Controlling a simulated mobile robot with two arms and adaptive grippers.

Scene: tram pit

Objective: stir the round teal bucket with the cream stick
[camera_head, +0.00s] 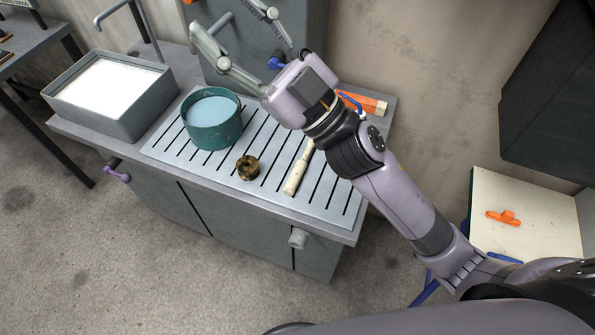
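The round teal bucket (208,137) stands upright on the slatted metal top of a grey cabinet. Pale blue content shows inside it. The cream stick (297,174) lies on the slats to the right of the bucket, and its far end runs up to my arm, which may hide part of it. My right gripper (239,12) is open and empty. Its spread grey-green fingers point away toward the back, beyond the bucket and in front of a grey panel. My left gripper is not in view.
A small dark brown ring-like object (248,168) lies between bucket and stick. A grey bin with white content (137,120) stands left of the bucket. An orange object (364,101) lies at the back right. The slats (210,168) are bare in front of the bucket.

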